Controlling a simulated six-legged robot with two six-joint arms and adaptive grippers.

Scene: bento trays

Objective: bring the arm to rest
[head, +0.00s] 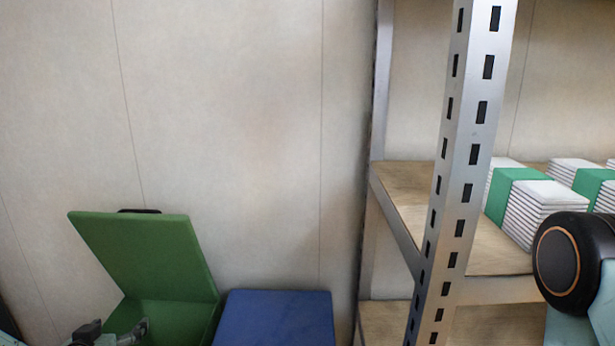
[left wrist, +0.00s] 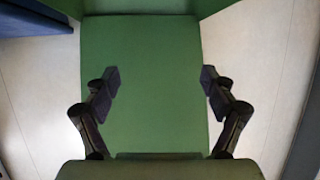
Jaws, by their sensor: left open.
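My left gripper (head: 118,334) shows at the bottom left of the head view, in front of the green box (head: 178,318) with its lid (head: 145,250) raised. In the left wrist view my left gripper (left wrist: 161,84) is open, its two dark fingers apart with nothing between them. A green panel (left wrist: 150,115) of the box lies behind the fingers. Part of my right arm (head: 585,270) shows at the right edge of the head view; my right gripper is not in view.
A blue box (head: 278,318) stands right of the green one. A metal shelf post (head: 462,160) rises at the right. Stacks of white trays with green bands (head: 530,205) lie on the wooden shelf (head: 440,225). A plain wall (head: 240,130) is behind.

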